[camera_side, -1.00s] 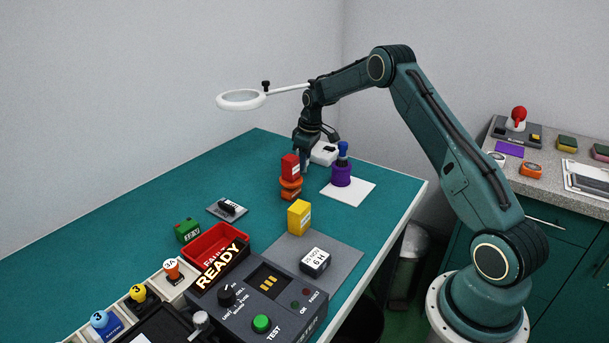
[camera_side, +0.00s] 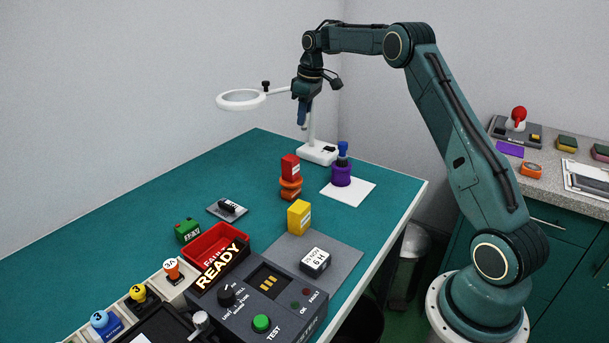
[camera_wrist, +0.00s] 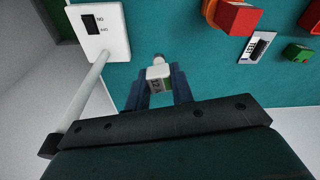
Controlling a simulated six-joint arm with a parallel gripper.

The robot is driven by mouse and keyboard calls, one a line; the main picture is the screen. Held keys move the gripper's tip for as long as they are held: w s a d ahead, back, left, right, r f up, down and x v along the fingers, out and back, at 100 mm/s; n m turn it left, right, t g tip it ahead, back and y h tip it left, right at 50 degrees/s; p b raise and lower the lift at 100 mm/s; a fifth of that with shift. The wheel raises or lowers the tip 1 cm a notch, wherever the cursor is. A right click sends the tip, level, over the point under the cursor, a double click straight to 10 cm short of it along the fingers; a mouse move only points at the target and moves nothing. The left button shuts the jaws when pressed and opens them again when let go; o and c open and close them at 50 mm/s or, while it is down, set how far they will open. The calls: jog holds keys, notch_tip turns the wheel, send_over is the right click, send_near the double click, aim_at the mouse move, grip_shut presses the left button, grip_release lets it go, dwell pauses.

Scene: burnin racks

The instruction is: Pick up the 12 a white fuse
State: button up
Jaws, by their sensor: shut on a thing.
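The white fuse (camera_wrist: 160,73) is a small pale piece with dark markings on its face and a rounded knob at its far end. It sits between the two finger tips of my gripper (camera_wrist: 158,88) in the wrist view. The fingers are shut on it. In the side view my gripper (camera_side: 303,120) hangs pointing down, well above the far part of the green table, close to the magnifier's post. I cannot make out the fuse in the side view. Its printed rating is too small to read.
The magnifier's white base (camera_side: 319,152) and ring lens (camera_side: 241,98) stand close to my gripper. Nearby are a red block (camera_side: 290,168) on orange discs and a purple piece (camera_side: 341,174) on a white sheet. The tester (camera_side: 262,297) stands in front. The table's left side is clear.

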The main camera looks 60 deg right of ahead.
jog(key=shift+r, duration=2.4)
jog(key=shift+r, duration=0.1)
